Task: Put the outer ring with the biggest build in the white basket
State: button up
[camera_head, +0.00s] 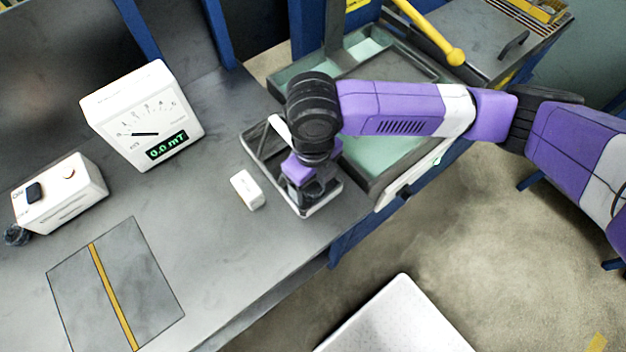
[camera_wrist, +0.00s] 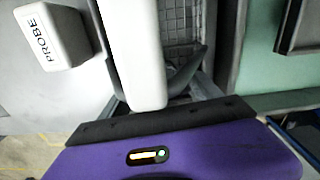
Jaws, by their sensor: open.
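My gripper (camera_head: 312,188) points down over a grey, light-rimmed tray (camera_head: 258,165) on the grey bench. It is open, and I see nothing held in it. In the wrist view, my purple gripper body fills the bottom, with the tray's mesh floor (camera_wrist: 182,27) beyond. A long white bar (camera_wrist: 140,50) crosses in front of the tray there; I cannot tell what it belongs to. A white perforated container (camera_head: 400,318), possibly the white basket, shows at the bottom edge of the head view. No outer ring can be made out; my gripper and arm hide part of the tray.
A white probe block (camera_head: 247,190) lies left of the tray; it also shows in the wrist view (camera_wrist: 52,35). A meter (camera_head: 145,115) reads 0.0 mT. A white switch box (camera_head: 60,193) and a yellow-striped plate (camera_head: 115,285) are further left. A green-lined machine basin (camera_head: 375,160) adjoins the bench.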

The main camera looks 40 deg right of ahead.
aim_at(313, 191)
notch_tip(313, 191, up, 12)
jog(key=shift+r, duration=0.15)
dwell(0.4)
jog(key=w+a+r+m+t+y, duration=0.2)
jog(key=a+y, duration=0.2)
jog(key=a, duration=0.5)
jog(key=w+a+r+m+t+y, duration=0.1)
jog(key=w+a+r+m+y, duration=0.15)
jog(key=a, duration=0.75)
jog(key=w+a+r+m+t+y, duration=0.3)
jog(key=a+r+m+t+y, duration=0.45)
jog(key=r+m, duration=0.45)
jog(key=s+d+f+m+t+h, duration=0.3)
jog(key=s+d+f+m+h, duration=0.25)
jog(key=d+f+m, duration=0.35)
jog(key=s+d+f+m+t+h, duration=0.3)
jog(key=s+d+f+m+h, duration=0.3)
jog(key=m, duration=0.4)
jog(key=s+d+f+m+g+h, duration=0.1)
jog(key=s+d, duration=0.4)
jog(key=s, duration=0.3)
jog(key=s+d+f+h, duration=0.1)
jog(key=s+d+f, duration=0.1)
jog(key=s+d, duration=0.4)
jog(key=s, duration=0.3)
jog(key=shift+d+f+m+g, duration=0.15)
jog(key=shift+d+m+g, duration=0.1)
jog(key=shift+m+g, duration=0.1)
